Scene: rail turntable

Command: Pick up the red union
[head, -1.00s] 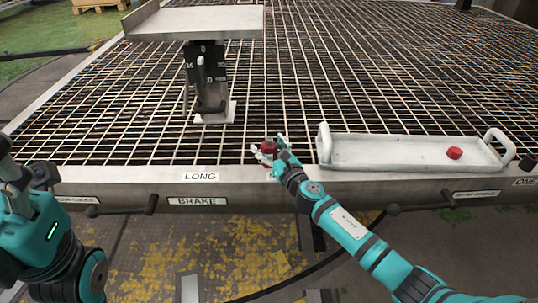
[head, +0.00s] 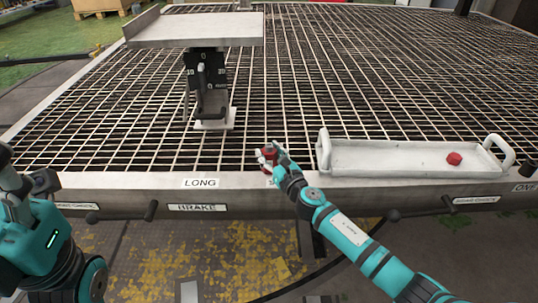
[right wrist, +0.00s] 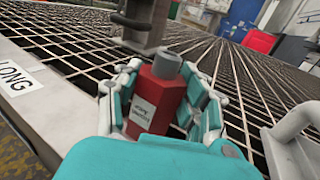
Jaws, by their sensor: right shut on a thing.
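The red union (right wrist: 157,100) is a red faceted body with a grey round stub on top and a white label, whose text I cannot read. It also shows small in the head view (head: 268,154). My right gripper (head: 271,157) is shut on it near the table's front edge, right of the LONG plate. In the right wrist view its fingers are on both sides of the union. The union's lower end is hidden, so I cannot tell its clearance from the grating. My left arm shows at the left edge; its fingertips are not visible.
A pale tray (head: 375,169) with raised end handles stands right of the gripper, holding another small red piece (head: 454,158). A dark stand (head: 211,95) with a flat plate (head: 195,26) stands behind left. The grating (head: 330,90) behind is largely clear.

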